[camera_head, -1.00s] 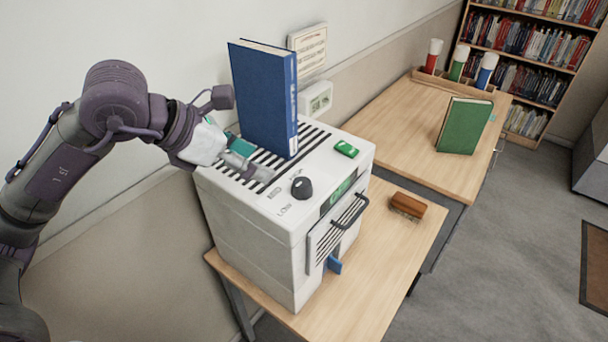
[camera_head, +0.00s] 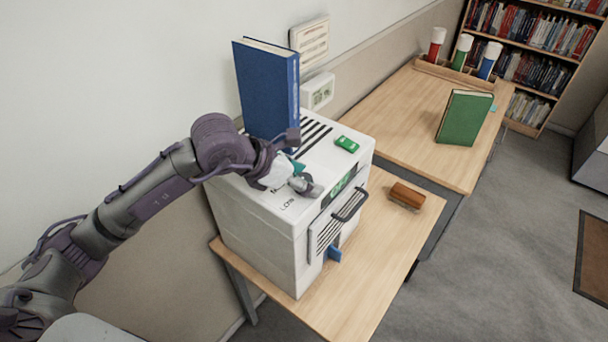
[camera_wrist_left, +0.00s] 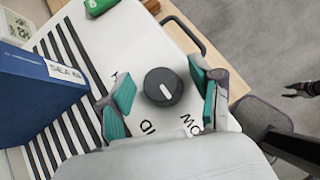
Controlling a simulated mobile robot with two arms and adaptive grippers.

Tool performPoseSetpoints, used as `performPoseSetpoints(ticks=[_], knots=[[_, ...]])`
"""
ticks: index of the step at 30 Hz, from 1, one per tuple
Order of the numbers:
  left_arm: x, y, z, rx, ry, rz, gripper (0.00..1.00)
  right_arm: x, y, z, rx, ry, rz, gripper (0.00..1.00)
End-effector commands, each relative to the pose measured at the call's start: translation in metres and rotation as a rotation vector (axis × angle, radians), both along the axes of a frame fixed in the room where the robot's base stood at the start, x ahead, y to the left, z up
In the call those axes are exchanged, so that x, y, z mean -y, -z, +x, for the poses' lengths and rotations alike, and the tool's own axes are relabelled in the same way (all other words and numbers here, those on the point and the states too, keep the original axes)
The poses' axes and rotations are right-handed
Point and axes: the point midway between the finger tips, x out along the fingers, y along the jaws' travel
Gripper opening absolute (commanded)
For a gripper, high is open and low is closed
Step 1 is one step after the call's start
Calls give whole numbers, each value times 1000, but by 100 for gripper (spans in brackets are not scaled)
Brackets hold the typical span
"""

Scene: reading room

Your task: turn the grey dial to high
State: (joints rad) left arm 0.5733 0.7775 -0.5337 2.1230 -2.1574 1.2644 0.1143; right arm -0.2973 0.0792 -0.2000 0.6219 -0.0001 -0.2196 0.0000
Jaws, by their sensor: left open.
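The grey dial (camera_wrist_left: 164,87) is a dark round knob with a short white mark, on top of a white machine (camera_head: 258,208). The mark points toward the lower part of the wrist picture, roughly toward the partly hidden MID and LOW lettering. My left gripper (camera_wrist_left: 162,92) is open, with one teal-padded finger on each side of the dial and a gap visible at both sides. In the head view, my left gripper (camera_head: 304,178) is over the dial and mostly hides it. The high label is largely hidden behind a finger.
A blue book (camera_head: 267,90) stands upright on the machine's slotted top, close behind my left wrist. A green block (camera_head: 347,144) lies near the top's far edge. A handle (camera_head: 350,205) sticks out in front. A brown brush (camera_head: 406,196) lies on the table beside it.

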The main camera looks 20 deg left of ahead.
Motion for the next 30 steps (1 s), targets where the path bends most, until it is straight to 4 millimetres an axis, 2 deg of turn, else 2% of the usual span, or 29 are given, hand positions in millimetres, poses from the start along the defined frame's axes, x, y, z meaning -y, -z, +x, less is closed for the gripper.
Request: performPoseSetpoints(ticks=[2,13,22,30], knots=[[0,0,0,0,0,0,64,0,0,-1,-1,0,0,40],[0,0,0,0,-1,-1,5,0,0,-4,-5,0,-1,40],[-1,2,0,-2,37,0,5,0,8,-4,-6,0,-1,40],[-1,4,1,2,197,-1,5,1,33,-4,-6,0,-1,40]])
